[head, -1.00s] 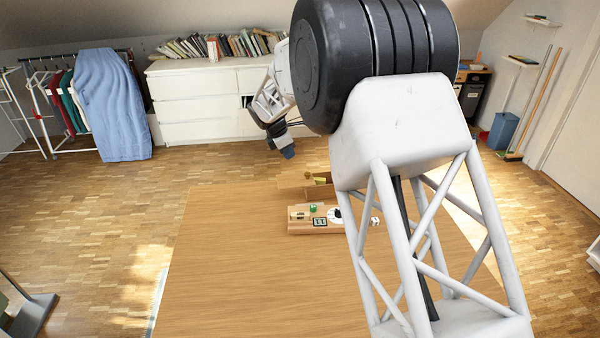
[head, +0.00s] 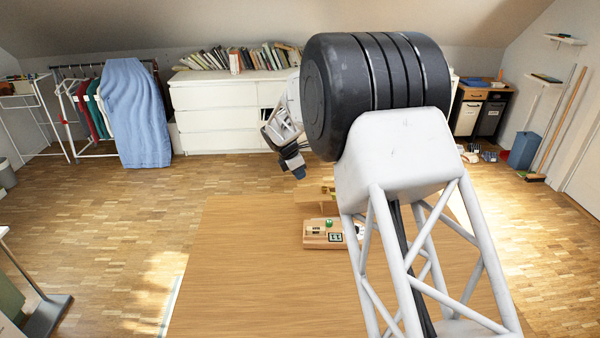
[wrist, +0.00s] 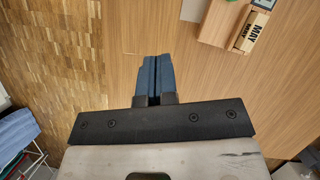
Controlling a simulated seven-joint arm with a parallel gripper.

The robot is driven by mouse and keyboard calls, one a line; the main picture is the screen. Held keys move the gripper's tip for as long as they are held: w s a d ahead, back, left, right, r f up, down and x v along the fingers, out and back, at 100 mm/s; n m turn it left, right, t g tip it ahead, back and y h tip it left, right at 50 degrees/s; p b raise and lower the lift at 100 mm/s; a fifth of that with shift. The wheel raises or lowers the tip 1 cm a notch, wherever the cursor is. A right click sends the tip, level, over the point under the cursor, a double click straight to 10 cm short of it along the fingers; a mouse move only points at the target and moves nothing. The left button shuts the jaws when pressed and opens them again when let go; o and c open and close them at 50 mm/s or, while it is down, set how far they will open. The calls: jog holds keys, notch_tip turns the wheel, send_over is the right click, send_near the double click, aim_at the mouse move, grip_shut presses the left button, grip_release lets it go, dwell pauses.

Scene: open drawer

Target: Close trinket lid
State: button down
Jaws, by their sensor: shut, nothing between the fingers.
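A small light-wood box (head: 311,210) stands on the wooden table near its far edge, with something yellow-green (head: 328,190) at its top. It looks like the trinket box; my arm hides its right part, and its lid's position cannot be told. My gripper (head: 299,174) is in the air beyond and to the left of the box, pointing down and apart from it. In the wrist view my gripper's blue fingers (wrist: 156,78) are together with nothing between them.
A wooden block calendar (head: 323,237) with a green piece (head: 329,224) stands in front of the box. It also shows at the wrist view's upper right (wrist: 229,25). The table's left and front (head: 250,285) are clear. A white dresser (head: 220,110) stands behind.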

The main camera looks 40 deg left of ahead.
aim_at(321, 194)
jog(key=x, duration=0.7)
jog(key=shift+f, duration=0.35)
jog(key=shift+w+d+f, duration=0.1)
jog(key=shift+w+d, duration=0.15)
jog(key=shift+w, duration=0.25)
jog(key=shift+w+d, duration=0.25)
jog(key=shift+w, duration=0.2)
jog(key=shift+w+d, duration=0.25)
jog(key=shift+w, duration=0.25)
jog(key=shift+w+d, duration=0.25)
jog(key=shift+w, duration=0.2)
jog(key=w+d, duration=0.7)
jog(key=w, duration=0.1)
jog(key=shift+w+d, duration=0.25)
jog(key=shift+f, duration=0.1)
